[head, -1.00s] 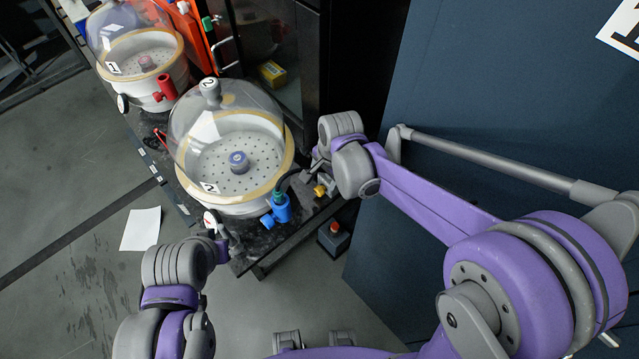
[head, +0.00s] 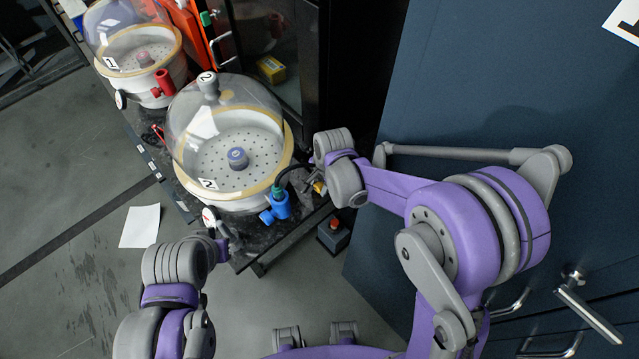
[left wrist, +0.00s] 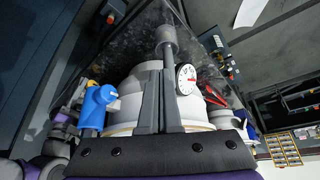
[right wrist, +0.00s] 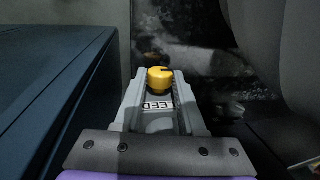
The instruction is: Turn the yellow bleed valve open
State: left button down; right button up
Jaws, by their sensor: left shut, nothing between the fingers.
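The yellow bleed valve (right wrist: 160,78) is a small knob at the fingertips of my right gripper (right wrist: 160,88) in the right wrist view. The fingers are apart, one on each side of it; I cannot tell whether they press on it. An upside-down label ending in "EED" shows between the fingers. In the head view the valve is a small yellow spot (head: 319,187), partly hidden by my right gripper. My left gripper (left wrist: 166,45) is shut and empty, near a round dial gauge (left wrist: 186,79) on the white chamber.
Glass-domed chamber 2 (head: 270,196) stands on the dark bench (head: 258,240), with a blue valve (head: 280,206) at its front. Chamber 1 (head: 135,62) is behind it. A control box with a red button (head: 334,236) sits right of the bench. A blue cabinet (head: 480,80) stands at right.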

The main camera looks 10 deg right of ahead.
grip_shut()
jog(key=shift+s+d+f+t+y+b, duration=0.1)
jog(key=shift+f+t+y+b, duration=0.15)
jog(key=shift+t+b, duration=0.2)
jog(key=shift+r+y, duration=0.2)
jog(key=shift+y, duration=0.05)
jog(key=o, duration=0.5)
grip_release()
jog(key=shift+o, duration=0.2)
jog(key=v, duration=0.7)
jog(key=shift+r, duration=0.25)
